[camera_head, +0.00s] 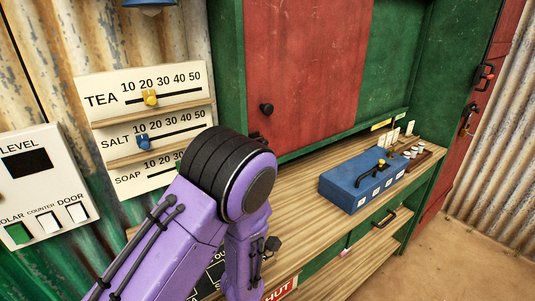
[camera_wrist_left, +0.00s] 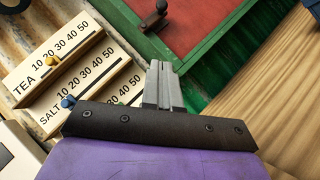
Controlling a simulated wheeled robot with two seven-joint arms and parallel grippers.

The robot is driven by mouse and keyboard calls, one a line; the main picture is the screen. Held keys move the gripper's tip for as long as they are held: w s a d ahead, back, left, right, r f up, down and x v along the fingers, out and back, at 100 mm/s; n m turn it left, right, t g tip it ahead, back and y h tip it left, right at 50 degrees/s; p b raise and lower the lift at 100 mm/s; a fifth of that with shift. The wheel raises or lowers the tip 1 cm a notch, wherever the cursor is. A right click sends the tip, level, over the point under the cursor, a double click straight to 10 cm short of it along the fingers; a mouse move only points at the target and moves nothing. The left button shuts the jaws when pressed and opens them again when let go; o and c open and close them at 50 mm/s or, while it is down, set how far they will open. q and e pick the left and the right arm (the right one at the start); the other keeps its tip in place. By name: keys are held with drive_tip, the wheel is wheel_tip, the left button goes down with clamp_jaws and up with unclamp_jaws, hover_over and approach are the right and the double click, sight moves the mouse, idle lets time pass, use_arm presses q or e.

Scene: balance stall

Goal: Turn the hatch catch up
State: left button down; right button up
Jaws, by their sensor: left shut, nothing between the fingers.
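The hatch (camera_head: 305,65) is a red panel in a green frame. A dark round knob (camera_head: 266,107) sits at its lower left. Below the knob is a small dark catch (camera_head: 255,136), partly hidden by my left arm. My left gripper (camera_wrist_left: 160,66) is shut and empty, below and apart from that lever in the picture. In the head view the left fingers are hidden behind my arm. My right gripper is not in view.
Slider boards for tea (camera_head: 150,88), salt and soap hang left of the hatch. A level panel with switches (camera_head: 42,190) is at far left. A blue box (camera_head: 345,190) with a yellow-and-black handle stands on the wooden counter (camera_head: 300,200). The counter's near part is clear.

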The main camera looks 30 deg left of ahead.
use_arm(q)
drive_tip(key=w+a+r+p, duration=0.2)
drive_tip(key=w+r+p, duration=0.5)
drive_tip(key=w, duration=0.3)
drive_tip(key=shift+a+r, duration=0.15)
drive_tip(key=shift+a, duration=0.15)
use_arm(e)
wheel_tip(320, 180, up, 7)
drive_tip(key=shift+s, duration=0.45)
use_arm(q)
drive_tip(key=shift+w, duration=0.1)
